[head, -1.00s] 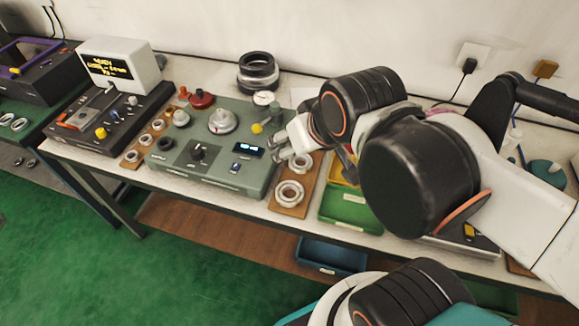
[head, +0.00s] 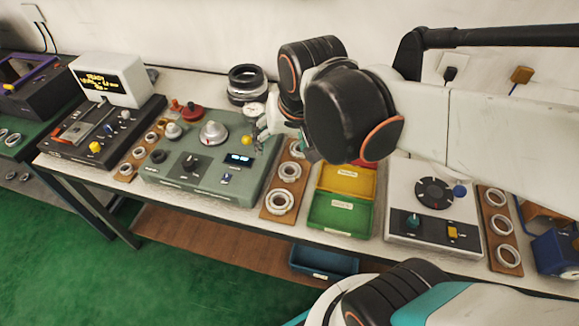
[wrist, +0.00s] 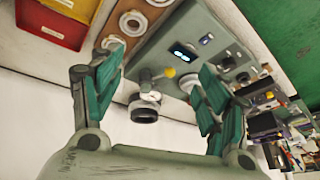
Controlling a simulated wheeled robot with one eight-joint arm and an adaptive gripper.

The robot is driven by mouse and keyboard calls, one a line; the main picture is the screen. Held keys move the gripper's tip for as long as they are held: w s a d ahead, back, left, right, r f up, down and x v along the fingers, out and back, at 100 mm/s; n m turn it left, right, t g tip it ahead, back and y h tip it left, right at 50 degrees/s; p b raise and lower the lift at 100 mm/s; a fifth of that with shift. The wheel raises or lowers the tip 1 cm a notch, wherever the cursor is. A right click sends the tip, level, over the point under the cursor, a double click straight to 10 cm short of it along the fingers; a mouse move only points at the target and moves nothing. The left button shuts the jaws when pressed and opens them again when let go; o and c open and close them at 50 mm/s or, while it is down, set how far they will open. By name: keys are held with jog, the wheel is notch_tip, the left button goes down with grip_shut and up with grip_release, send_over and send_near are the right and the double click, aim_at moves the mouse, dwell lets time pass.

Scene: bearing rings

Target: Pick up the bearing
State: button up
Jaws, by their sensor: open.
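Several bearing rings sit on wooden boards. On the middle board (head: 268,214) lie a front ring (head: 281,202), a second ring (head: 289,172) and a third (head: 296,149) partly hidden by my arm. Other rings lie on the left board and on the right board, where one ring (head: 502,225) is in the middle. My gripper (wrist: 160,65) is open and empty in the wrist view, its green fingers spread wide. In the head view it hangs by the right back corner of the grey-green device, partly hidden. The wrist view also shows a board ring (wrist: 131,23) beyond the left finger.
The grey-green tester (head: 205,165) stands left of the middle board, with a dial gauge and a yellow knob (head: 246,140) near my gripper. A dark ring stack (head: 247,83) stands behind it. Yellow (head: 347,180) and green (head: 340,215) trays and a white device (head: 433,225) are to the right.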

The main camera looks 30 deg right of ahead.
jog(key=w+d+f+m+g+p, duration=0.1)
jog(key=w+d+m+g+p, duration=0.1)
jog(key=w+d+m, duration=0.1)
jog(key=m+g, duration=0.3)
jog(key=m, duration=0.2)
send_over(290, 173)
notch_tip(290, 173, down, 10)
jog(key=f+b, duration=0.1)
jog(key=f, duration=0.1)
jog(key=f+b, duration=0.1)
jog(key=f, duration=0.2)
jog(key=f+b, duration=0.1)
jog(key=f, duration=0.2)
jog(key=shift+s+a, duration=0.15)
jog(key=shift+a, duration=0.1)
jog(key=shift+d+f+b, duration=0.15)
jog(key=shift+f+b, duration=0.5)
jog(key=shift+f, duration=0.7)
jog(key=shift+d+f+b, duration=0.1)
jog(key=shift+f+b, duration=0.5)
jog(key=shift+f, duration=0.75)
jog(key=shift+r, duration=0.1)
jog(key=shift+c, duration=0.6)
jog(key=c, duration=1)
jog(key=shift+o, duration=0.2)
jog(key=shift+r, duration=0.1)
